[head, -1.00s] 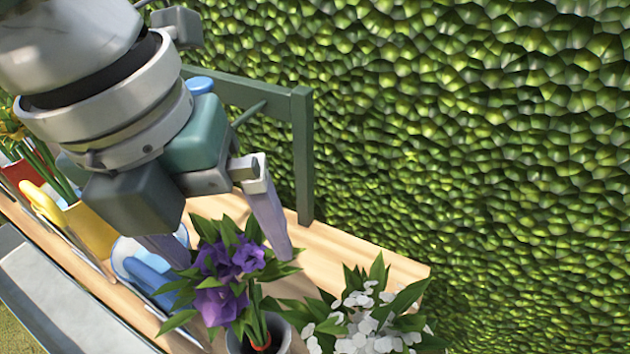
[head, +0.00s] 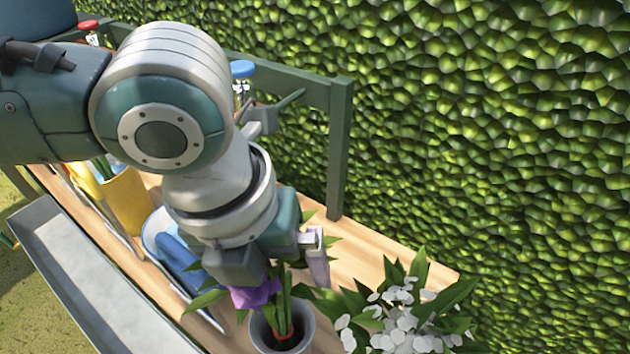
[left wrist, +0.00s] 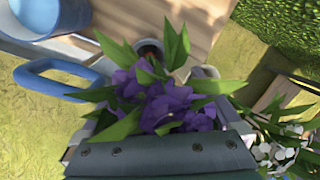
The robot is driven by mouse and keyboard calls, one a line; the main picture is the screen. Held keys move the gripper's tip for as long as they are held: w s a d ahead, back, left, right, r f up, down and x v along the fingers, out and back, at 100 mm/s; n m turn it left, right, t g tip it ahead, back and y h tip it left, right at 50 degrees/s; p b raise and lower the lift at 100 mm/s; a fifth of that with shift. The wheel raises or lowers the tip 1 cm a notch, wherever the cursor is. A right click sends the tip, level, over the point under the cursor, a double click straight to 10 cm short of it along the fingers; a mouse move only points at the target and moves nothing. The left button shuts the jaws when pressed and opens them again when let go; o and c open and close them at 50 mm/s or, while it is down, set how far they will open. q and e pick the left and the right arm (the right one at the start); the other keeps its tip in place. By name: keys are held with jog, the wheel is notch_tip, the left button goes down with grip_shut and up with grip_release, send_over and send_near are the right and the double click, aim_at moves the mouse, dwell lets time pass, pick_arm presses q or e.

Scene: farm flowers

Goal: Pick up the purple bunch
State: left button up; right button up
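The purple bunch (head: 256,294), purple blooms with green leaves and stems, stands in a grey pot (head: 308,336) near the bench's front right in the head view. My left gripper (head: 283,283) points down over it, and the wrist hides much of the blooms. One finger shows on the right of the bunch; the other is hidden in the head view. In the left wrist view the purple blooms (left wrist: 165,103) fill the space between the finger bases, which stand wide apart. My right gripper is not in view.
A bunch of white flowers (head: 405,325) stands close on the right. A blue watering can (head: 176,250) and a yellow pot (head: 128,203) stand to the left on the wooden bench (head: 375,262). A green post (head: 340,150) and a leafy hedge (head: 480,130) rise behind.

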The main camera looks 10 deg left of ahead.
pick_arm(q)
grip_shut()
dwell(0.6)
